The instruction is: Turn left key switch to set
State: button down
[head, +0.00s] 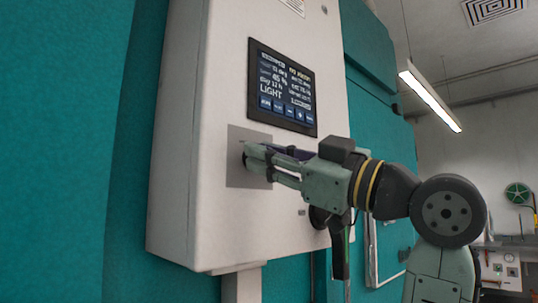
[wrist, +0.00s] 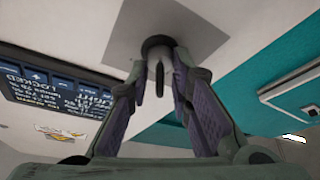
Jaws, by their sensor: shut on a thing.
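The key switch (wrist: 158,44) is a dark round collar on a light grey square plate (head: 238,181) on the front of the white control box. A dark key (wrist: 160,76) sticks out of it. My gripper (head: 250,158) reaches the plate from the right in the head view. In the wrist view its purple-padded fingers (wrist: 160,82) are on either side of the key, shut on it. In the head view the fingers hide most of the switch. Which position the key points to cannot be read.
A lit display (head: 283,88) sits above the plate on the white box (head: 205,225); it shows upside down in the wrist view, with the word LOCKED. Teal chamber walls (head: 70,150) stand around the box. Open room lies at the right.

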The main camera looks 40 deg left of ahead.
jog(key=shift+f+m+b, duration=0.1)
jog(key=shift+m+b, duration=0.25)
jog(key=shift+m, duration=0.15)
jog(key=m+t+b, duration=0.1)
jog(key=m, duration=0.2)
jog(key=shift+t+y, duration=0.4)
jog(key=m+t+b, duration=0.1)
jog(key=m+t, duration=0.1)
jog(key=m, duration=0.2)
jog(key=shift+b, duration=0.3)
jog(key=m+t, duration=0.1)
jog(key=m, duration=0.2)
jog(key=m+t+b, duration=0.1)
jog(key=m+t, duration=0.1)
jog(key=m, duration=0.1)
jog(key=m+t+h+b, duration=0.1)
jog(key=m, duration=0.2)
jog(key=shift+t, duration=0.4)
jog(key=shift+m+h, duration=0.3)
jog(key=shift+m, duration=0.1)
jog(key=c, duration=1.8)
grip_release()
